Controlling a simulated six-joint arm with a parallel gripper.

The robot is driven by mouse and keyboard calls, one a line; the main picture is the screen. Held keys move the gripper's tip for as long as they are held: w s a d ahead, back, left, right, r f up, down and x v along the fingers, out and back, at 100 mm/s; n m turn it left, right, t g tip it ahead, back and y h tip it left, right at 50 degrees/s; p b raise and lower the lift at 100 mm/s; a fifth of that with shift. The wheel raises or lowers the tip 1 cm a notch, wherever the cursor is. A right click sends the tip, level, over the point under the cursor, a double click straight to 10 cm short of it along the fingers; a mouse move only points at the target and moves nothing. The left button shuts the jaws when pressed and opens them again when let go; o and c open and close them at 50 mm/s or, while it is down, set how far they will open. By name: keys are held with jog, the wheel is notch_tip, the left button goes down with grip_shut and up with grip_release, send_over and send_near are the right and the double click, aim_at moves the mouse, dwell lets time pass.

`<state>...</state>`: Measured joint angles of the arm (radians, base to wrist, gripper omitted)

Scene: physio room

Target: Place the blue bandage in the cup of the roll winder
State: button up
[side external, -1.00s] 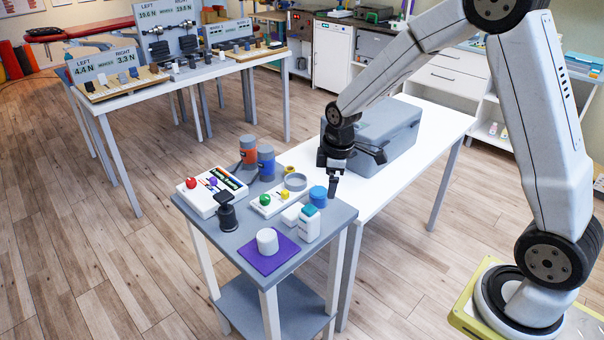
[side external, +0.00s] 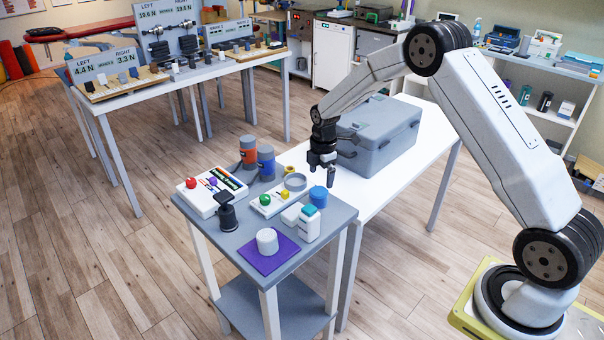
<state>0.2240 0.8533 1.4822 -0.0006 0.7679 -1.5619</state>
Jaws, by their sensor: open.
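The blue bandage (side external: 318,197) is a short blue roll standing on the grey side table (side external: 221,244), near its right edge. The roll winder (side external: 266,206) is a low white unit with a green and a yellow knob. Its grey round cup (side external: 295,182) is at the far end, left of and slightly behind the blue bandage. I cannot see anything in the cup. My gripper (side external: 322,172) points down with its jaws open and empty. It hangs above and behind the blue bandage, apart from it.
A white bottle with a teal cap (side external: 309,225) stands just in front of the blue bandage. A white roll (side external: 267,241) sits on a purple mat (side external: 262,260). Orange and blue canisters (side external: 266,163) stand behind the winder. A grey case (side external: 380,135) is on the white table behind.

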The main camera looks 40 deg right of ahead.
aim_at(319, 190)
jog(key=shift+w+f, duration=0.2)
jog(key=shift+f, duration=3.25)
jog(key=shift+c, duration=0.2)
jog(key=c, duration=1.3)
jog(key=shift+o, duration=0.2)
jog(key=shift+r, duration=0.75)
jog(key=s+a+r, duration=0.2)
jog(key=s+r, duration=0.9)
jog(key=s, duration=0.2)
jog(key=shift+s+a+r, duration=0.25)
jog(key=shift+s, duration=0.15)
